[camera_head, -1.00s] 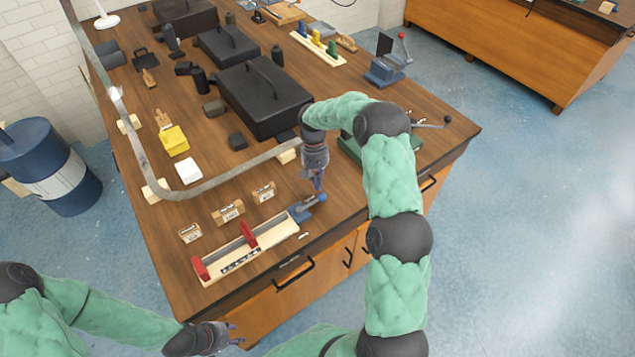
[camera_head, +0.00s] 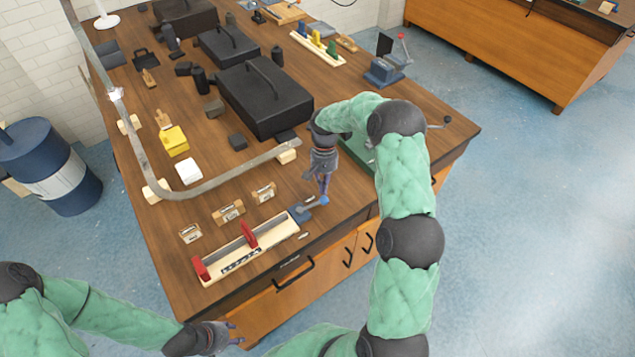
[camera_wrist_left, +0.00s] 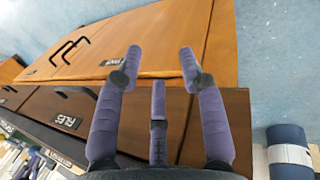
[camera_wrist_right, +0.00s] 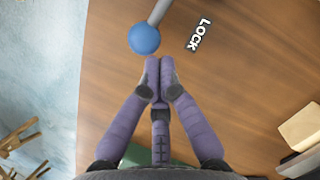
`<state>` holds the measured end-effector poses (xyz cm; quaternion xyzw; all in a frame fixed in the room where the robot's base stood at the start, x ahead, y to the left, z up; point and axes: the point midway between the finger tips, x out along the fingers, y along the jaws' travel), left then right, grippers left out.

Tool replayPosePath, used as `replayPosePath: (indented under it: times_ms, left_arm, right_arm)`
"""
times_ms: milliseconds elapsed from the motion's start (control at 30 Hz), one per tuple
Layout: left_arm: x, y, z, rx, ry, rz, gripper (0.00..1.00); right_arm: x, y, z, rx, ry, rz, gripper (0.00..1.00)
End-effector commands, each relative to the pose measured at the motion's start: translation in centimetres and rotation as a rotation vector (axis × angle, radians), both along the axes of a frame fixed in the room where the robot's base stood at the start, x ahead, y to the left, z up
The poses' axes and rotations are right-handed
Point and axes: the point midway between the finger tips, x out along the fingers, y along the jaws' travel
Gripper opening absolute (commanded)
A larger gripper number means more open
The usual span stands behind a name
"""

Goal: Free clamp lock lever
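The clamp lock lever is a grey rod with a blue ball knob (camera_head: 324,201) at the right end of the wooden frame fixture (camera_head: 250,250), joined to a blue-grey clamp block (camera_head: 299,214). My right gripper (camera_head: 325,194) points down at the knob. In the right wrist view, the fingertips of my right gripper (camera_wrist_right: 160,63) are together with nothing between them. The blue knob (camera_wrist_right: 144,39) lies just beyond them; I cannot tell whether they touch. A LOCK label (camera_wrist_right: 199,34) lies right of the rod. My left gripper (camera_wrist_left: 160,55) is open and empty before the bench's front.
Two red blocks (camera_head: 249,233) stand on the fixture. Small labelled wooden blocks (camera_head: 228,211) sit behind it. A bent metal strip (camera_head: 235,174) arches over the bench. A black case (camera_head: 262,97) and a green-based tool (camera_head: 362,153) stand farther back.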

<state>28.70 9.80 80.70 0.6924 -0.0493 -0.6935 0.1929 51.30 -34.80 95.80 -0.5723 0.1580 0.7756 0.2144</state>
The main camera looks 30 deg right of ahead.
Motion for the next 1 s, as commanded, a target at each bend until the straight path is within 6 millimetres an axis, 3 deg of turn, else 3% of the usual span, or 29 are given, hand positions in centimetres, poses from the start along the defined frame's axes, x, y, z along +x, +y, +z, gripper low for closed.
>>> replayPosePath:
  times_ms: [433,1000]
  left_arm:
    - [0.0,0.0,0.7,0.000,0.000,0.000,0.40]
    - [0.0,0.0,2.1,0.000,0.000,0.000,0.40]
  right_arm:
    - [-4.5,-0.1,0.1,0.001,0.005,-0.405,0.00]
    - [-9.4,2.3,0.1,0.001,0.003,-0.926,0.00]
